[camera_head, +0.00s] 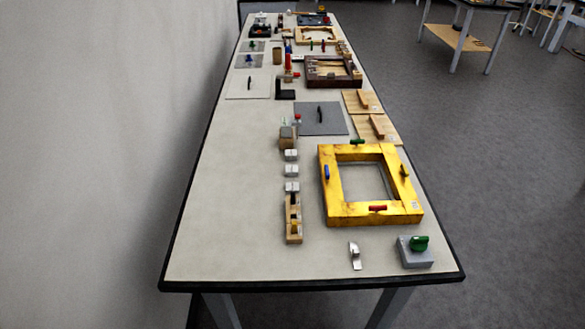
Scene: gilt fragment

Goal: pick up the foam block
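I cannot tell for sure which thing is the foam block. A grey block (414,256) with a green piece (419,243) on top stands at the near right corner of the table. A tan block with a grey top (288,138) stands near the middle, left of the dark grey mat. Several small whitish blocks (291,171) lie in a column in front of it. Neither of my grippers is in view.
The long table (230,220) has a black edge, with bare room along its left side. A yellow frame (331,205) with coloured clips lies at the right. A wooden holder (294,231), a small metal piece (355,257) and a dark grey mat (310,122) are nearby. A wall runs along the left.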

